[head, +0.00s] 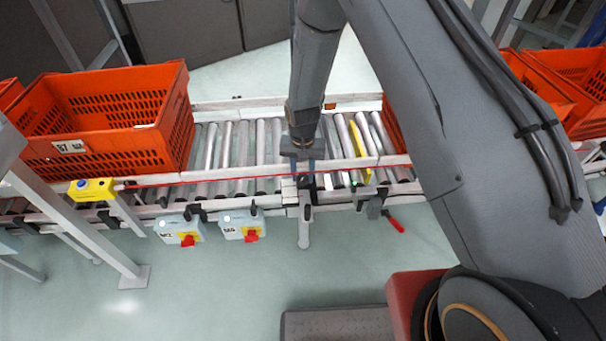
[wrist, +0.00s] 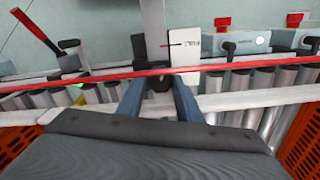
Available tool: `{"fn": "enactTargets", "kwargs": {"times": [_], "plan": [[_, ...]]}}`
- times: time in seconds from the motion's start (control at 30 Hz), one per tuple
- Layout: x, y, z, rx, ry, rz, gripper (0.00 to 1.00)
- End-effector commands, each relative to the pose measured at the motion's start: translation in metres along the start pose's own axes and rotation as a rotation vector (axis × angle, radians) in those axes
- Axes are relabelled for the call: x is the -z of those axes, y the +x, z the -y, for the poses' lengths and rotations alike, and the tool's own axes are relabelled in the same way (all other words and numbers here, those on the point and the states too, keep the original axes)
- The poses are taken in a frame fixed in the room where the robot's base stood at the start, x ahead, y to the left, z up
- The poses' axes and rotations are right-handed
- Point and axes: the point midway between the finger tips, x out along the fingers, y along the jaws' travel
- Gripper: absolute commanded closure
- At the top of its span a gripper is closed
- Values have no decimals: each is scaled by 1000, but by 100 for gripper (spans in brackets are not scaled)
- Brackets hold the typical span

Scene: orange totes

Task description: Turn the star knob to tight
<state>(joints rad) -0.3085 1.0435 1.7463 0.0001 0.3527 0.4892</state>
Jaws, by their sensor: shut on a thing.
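The star knob (wrist: 160,82) is a small black knob in front of a white plate on the conveyor's side rail. In the wrist view it sits between the two blue-grey fingers of my gripper (wrist: 160,92), which are shut on it. In the head view the dark knob (head: 305,181) shows just below my gripper (head: 303,168). A white plate (wrist: 184,53) beside it carries a red arrow and small lettering that I cannot read clearly. The fingers hide part of the knob, and its turn angle cannot be told.
A red cord (head: 240,181) runs along the rail close to the knob. Orange totes (head: 100,130) stand on the rollers to the left and right. Grey switch boxes (head: 180,230) with red knobs hang at left; a red-handled lever (head: 394,222) is at right. A yellow bar (head: 357,150) crosses the rollers.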

Motion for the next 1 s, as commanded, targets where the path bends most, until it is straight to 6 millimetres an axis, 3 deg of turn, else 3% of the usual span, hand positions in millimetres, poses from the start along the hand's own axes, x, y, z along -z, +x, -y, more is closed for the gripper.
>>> {"fn": "enactTargets", "kwargs": {"times": [0.3, 0.83, 0.87, 0.93, 1.0], "plan": [[1, -1, 0, 1, 112, -3, 90], [1, -1, 0, 2, 132, -3, 90], [1, -1, 0, 2, 132, -3, 63], [1, -1, 0, 2, 131, -3, 51], [1, -1, 0, 1, 131, -2, 49]]}}
